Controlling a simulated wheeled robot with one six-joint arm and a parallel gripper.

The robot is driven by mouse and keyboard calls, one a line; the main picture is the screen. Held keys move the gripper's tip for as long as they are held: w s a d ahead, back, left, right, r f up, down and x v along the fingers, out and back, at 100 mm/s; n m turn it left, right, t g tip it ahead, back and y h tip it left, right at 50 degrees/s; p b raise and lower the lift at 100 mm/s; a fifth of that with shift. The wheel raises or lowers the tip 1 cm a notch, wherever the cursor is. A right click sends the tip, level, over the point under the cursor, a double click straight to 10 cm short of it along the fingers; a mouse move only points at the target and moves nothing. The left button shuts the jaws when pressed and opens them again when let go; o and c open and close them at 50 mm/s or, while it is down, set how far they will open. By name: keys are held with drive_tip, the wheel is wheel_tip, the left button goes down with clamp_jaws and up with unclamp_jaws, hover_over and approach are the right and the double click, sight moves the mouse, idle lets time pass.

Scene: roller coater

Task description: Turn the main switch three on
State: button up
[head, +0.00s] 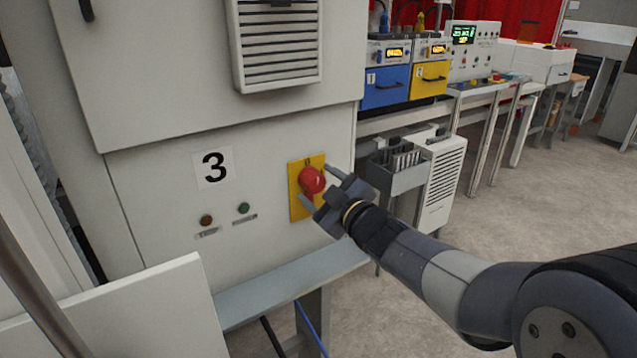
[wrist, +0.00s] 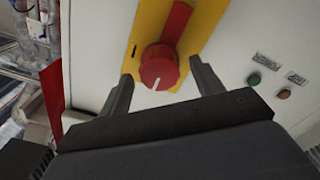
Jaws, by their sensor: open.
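The main switch three is a red round knob (head: 312,180) on a yellow plate (head: 296,207), on the light cabinet front right of the "3" label (head: 213,168). My gripper (head: 317,184) is open, with one finger above right of the knob and one below left. In the wrist view the knob (wrist: 159,67) has a white mark on its face and sits between the spread fingertips of my gripper (wrist: 161,84). I cannot tell whether the fingers touch the knob. A red strip (wrist: 176,22) runs on the yellow plate (wrist: 206,20) behind the knob.
Brown (head: 207,220) and green (head: 243,208) indicators sit left of the switch. A grey ledge (head: 290,287) runs below the panel. A vented box (head: 278,45) protrudes above. Blue (head: 386,88) and yellow (head: 429,80) units stand behind at right. Open floor lies to the right.

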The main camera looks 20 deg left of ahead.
drive_tip(key=shift+w+a, duration=0.35)
drive_tip(key=c, duration=1)
